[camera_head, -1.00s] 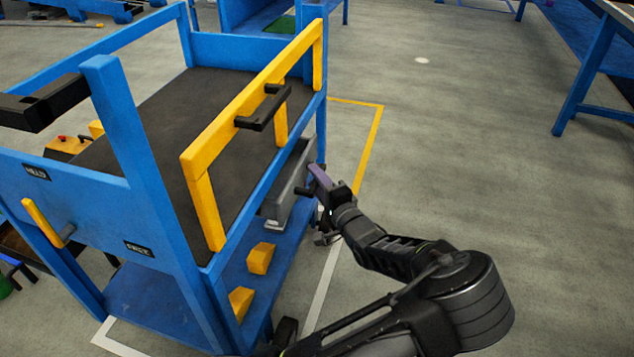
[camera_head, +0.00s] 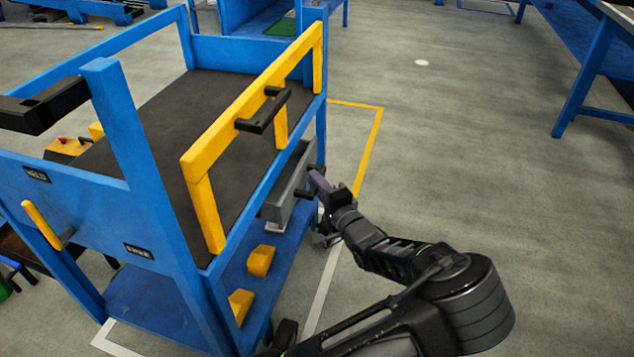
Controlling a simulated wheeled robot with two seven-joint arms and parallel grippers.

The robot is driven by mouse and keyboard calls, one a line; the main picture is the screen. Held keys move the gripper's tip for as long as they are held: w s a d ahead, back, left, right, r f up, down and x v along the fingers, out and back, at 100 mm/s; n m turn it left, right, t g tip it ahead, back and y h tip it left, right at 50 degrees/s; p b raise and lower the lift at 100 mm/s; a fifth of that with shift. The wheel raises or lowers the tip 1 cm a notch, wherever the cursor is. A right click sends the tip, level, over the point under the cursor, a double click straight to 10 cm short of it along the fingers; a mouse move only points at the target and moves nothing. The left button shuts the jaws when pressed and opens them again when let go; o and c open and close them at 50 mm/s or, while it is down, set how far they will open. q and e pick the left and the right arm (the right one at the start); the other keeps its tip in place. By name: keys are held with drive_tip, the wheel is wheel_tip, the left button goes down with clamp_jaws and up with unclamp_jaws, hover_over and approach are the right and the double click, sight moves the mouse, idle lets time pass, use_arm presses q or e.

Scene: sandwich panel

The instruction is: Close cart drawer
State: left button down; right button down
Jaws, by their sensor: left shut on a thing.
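The blue cart (camera_head: 150,190) stands on the left, with a dark flat top and a yellow rail along its near right side. A grey drawer (camera_head: 283,203) hangs under the cart top at the right side and sticks out a little past the blue edge. My left gripper (camera_head: 313,184) is at the drawer's outer side, shut on what looks like the drawer's dark handle (camera_head: 306,193). The fingers and the handle are small and partly overlap, so the exact grip is hard to see. My right gripper is out of view.
A black handle (camera_head: 262,110) sits on the yellow rail (camera_head: 225,130) above the drawer. Yellow bins (camera_head: 261,260) are on the cart's lower shelf. Blue tables (camera_head: 590,75) stand at the upper right. The grey floor right of the cart is clear.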

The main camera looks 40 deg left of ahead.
sight(302, 180)
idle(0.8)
